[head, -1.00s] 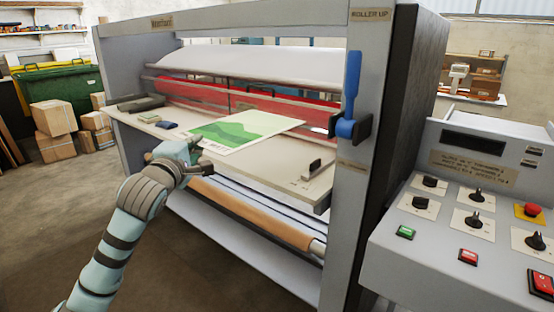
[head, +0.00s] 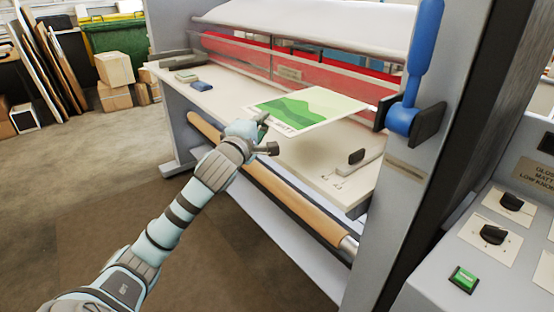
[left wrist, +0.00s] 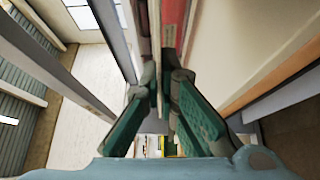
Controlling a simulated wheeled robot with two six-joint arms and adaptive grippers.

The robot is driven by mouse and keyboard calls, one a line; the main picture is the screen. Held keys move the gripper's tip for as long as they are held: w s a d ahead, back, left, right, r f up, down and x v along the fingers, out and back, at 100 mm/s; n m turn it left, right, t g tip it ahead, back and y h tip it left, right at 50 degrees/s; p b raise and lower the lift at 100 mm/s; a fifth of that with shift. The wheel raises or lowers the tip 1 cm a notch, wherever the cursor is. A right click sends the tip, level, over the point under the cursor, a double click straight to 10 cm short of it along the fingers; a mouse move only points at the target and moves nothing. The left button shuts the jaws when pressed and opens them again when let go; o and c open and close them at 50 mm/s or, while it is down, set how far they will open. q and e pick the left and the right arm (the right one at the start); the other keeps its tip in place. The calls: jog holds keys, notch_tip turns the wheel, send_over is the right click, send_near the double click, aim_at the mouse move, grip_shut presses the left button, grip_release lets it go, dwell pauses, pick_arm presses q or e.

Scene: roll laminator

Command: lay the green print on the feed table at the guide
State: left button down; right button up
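The green print (head: 315,105), a white-bordered sheet with green hills, extends flat from my left gripper (head: 266,136) over the feed table (head: 225,98). Its far right corner overlaps the red roller area in the head view. The guide (head: 362,165), a pale bar with a black knob, lies at the table's right end. My right gripper is out of view.
A blue lever (head: 417,60) stands on the laminator's right post. The control panel (head: 500,225) is at the right. A brown roller (head: 270,190) runs below the table.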

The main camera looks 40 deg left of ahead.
pick_arm(q)
notch_tip(320, 180, down, 13)
jog(key=b, duration=0.2)
jog(key=shift+w+b, duration=0.25)
jog(key=shift+b, duration=0.1)
jog(key=c, duration=1.8)
grip_release()
jog(key=shift+r, duration=0.15)
jog(key=shift+r, duration=0.15)
